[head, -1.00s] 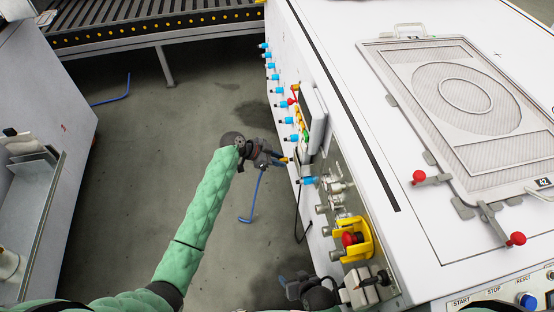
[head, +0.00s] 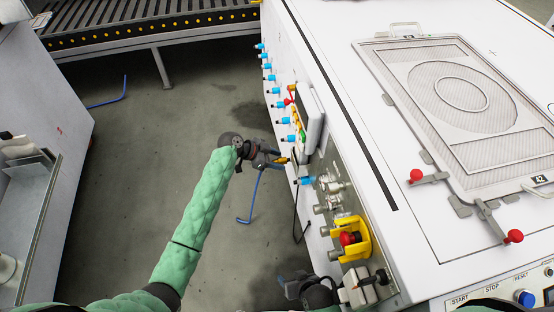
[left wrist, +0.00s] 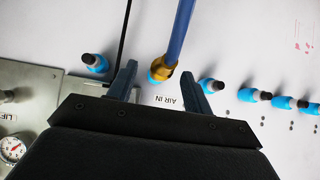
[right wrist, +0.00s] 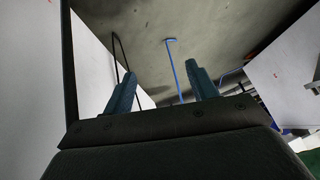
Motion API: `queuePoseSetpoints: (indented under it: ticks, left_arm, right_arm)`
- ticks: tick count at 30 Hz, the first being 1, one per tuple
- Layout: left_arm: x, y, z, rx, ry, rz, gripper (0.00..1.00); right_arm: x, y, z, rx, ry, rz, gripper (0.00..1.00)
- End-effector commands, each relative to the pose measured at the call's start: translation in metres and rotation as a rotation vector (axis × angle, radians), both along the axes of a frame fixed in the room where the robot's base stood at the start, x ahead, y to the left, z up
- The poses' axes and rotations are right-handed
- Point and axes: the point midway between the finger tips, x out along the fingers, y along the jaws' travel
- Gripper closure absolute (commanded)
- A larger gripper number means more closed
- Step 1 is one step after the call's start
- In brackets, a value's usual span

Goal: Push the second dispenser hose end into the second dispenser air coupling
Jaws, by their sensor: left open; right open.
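The blue hose (left wrist: 182,28) ends in a brass-yellow hose end (left wrist: 167,63). This end meets a blue air coupling (left wrist: 154,77) above the "AIR IN" label; I cannot tell how deep it sits. In the head view the yellow hose end (head: 282,160) is at the machine's side, and the blue hose (head: 254,192) hangs to the floor. My left gripper (head: 277,159) is open around the hose end, with a gap at each finger in the left wrist view (left wrist: 164,74). My right gripper (head: 290,284) is open and empty, low beside the machine; its fingers show in the right wrist view (right wrist: 160,72).
Several other blue couplings (head: 273,91) line the white machine's side (head: 330,75). A yellow-guarded red button (head: 350,239) and metal fittings are close to my right gripper. A black cable (head: 297,215) hangs there. Another blue hose (head: 108,103) lies left. The floor between is clear.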

Motion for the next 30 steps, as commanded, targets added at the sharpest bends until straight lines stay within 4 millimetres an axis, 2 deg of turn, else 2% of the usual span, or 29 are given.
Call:
queuePoseSetpoints:
  ticks: [6,12,18,30]
  left_arm:
    - [-0.005,0.031,0.022,0.004,-0.003,0.002,0.5]
    - [-0.009,0.05,0.038,0.002,-0.002,0.001,0.5]
    - [-0.01,0.056,0.045,0.002,-0.002,0.001,0.5]
    - [-0.01,0.056,0.045,0.001,-0.002,0.001,0.5]
  right_arm:
    - [0.002,0.0,-0.006,0.004,-0.016,-0.004,0.42]
    - [-0.001,0.0,-0.015,0.004,-0.017,-0.006,0.42]
    - [-0.005,0.0,-0.021,0.002,-0.013,-0.006,0.42]
    - [-0.004,0.0,-0.017,0.004,-0.016,-0.007,0.42]
